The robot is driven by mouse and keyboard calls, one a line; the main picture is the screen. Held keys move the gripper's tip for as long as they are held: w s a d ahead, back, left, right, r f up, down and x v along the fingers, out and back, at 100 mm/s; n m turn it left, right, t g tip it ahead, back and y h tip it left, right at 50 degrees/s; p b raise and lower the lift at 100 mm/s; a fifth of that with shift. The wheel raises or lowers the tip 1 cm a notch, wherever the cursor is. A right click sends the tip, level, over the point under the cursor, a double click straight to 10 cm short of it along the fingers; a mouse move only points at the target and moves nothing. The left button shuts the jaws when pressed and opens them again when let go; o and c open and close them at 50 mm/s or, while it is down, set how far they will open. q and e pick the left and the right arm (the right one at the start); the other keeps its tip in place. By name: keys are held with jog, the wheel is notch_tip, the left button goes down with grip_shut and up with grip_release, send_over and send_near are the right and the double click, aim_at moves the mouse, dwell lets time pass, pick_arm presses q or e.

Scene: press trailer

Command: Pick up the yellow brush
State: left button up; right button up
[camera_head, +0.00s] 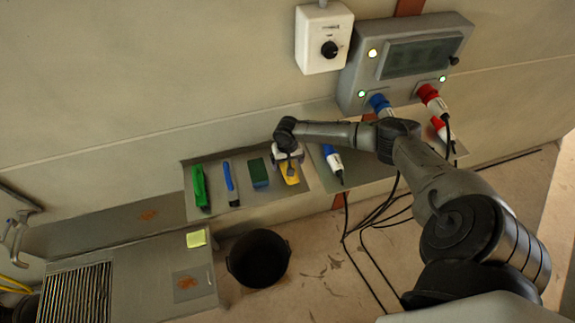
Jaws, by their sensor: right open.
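The yellow brush (290,174) lies on a grey shelf (217,204) on the wall, at the right end of a row of tools. My right gripper (288,160) is over the brush's upper end and covers part of it. The gripper is open. The picture is too small to tell whether its fingers touch the brush. My left gripper is not in view.
On the same shelf are a green tool (200,187), a blue tool (230,184) and a dark green block (258,173). A blue plug (333,162) lies right of the brush. A black bucket (258,259) stands below. Cables (375,222) hang at the right.

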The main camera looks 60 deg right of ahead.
jog(key=shift+c, duration=0.3)
jog(key=c, duration=1)
notch_tip(320, 180, up, 10)
jog(key=shift+r+p, duration=0.1)
jog(key=shift+p, duration=0.3)
